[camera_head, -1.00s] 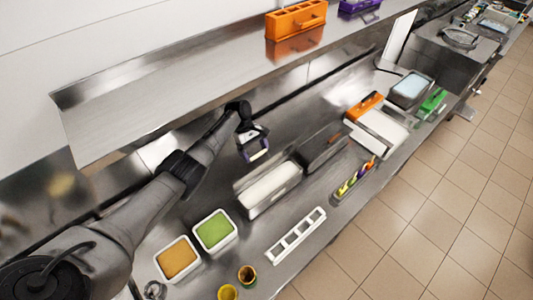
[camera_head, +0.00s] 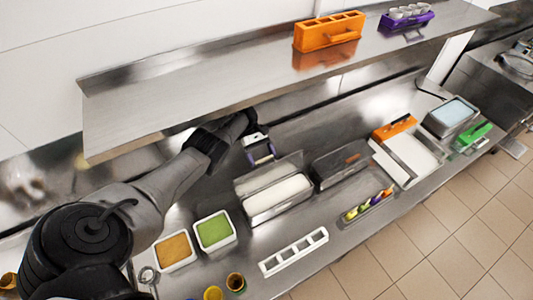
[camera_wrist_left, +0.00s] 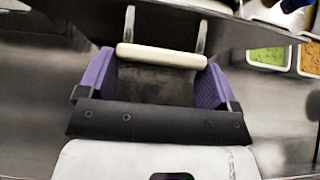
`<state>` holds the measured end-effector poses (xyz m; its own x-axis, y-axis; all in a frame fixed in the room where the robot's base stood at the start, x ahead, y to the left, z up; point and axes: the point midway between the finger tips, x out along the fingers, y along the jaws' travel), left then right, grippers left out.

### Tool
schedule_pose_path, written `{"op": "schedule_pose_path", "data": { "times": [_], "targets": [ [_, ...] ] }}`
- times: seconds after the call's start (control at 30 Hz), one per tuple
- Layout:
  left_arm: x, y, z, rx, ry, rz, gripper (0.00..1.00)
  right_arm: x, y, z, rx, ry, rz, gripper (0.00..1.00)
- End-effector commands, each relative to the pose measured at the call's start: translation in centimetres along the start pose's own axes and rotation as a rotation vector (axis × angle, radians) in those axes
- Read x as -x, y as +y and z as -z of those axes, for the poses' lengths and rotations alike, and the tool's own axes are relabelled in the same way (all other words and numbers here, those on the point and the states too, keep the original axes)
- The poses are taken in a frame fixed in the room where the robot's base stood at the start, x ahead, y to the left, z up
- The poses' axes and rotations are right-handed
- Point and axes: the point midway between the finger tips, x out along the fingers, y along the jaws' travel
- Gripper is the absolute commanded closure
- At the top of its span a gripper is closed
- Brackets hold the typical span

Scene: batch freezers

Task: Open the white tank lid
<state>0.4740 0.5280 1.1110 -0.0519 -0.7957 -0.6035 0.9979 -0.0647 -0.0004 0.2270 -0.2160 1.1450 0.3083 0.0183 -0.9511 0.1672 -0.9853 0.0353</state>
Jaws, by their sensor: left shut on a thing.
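The white tank (camera_head: 290,199), a steel tank with white contents, stands in the counter in the middle of the head view. Its steel lid (camera_head: 268,173) is raised and tilted up along the back side, so the white contents show. My left gripper (camera_head: 260,150) is just behind the lid. In the left wrist view, my purple gripper fingers (camera_wrist_left: 157,62) are shut on the lid's pale handle bar (camera_wrist_left: 160,57), which stands on two metal posts. The steel of the lid shows beyond the bar. My right gripper is in neither view.
A dark closed tank (camera_head: 341,164) sits to the right. Green (camera_head: 214,231) and orange (camera_head: 175,249) tubs are to the left. A white slotted rack (camera_head: 293,251) lies in front. A steel shelf (camera_head: 200,97) with an orange holder (camera_head: 328,33) overhangs behind.

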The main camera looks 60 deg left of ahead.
Motion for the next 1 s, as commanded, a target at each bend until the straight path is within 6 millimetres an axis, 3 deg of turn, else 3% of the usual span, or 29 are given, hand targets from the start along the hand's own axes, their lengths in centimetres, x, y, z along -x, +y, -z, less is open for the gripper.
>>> {"op": "schedule_pose_path", "data": {
  "times": [0.53, 0.57, 0.7, 1.0],
  "targets": [
    [-0.41, -0.26, 0.03, 0.000, -0.016, 0.004, 0.58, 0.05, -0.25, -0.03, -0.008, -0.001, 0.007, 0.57],
    [-0.41, -0.26, 0.03, 0.000, -0.016, 0.004, 0.12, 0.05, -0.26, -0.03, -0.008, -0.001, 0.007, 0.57],
    [-0.31, -0.25, 0.02, 0.000, -0.014, 0.003, 0.00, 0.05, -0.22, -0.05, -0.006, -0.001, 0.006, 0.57],
    [0.37, -0.19, 0.16, -0.001, -0.011, -0.001, 0.00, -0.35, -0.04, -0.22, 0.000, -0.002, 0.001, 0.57]
  ]
}}
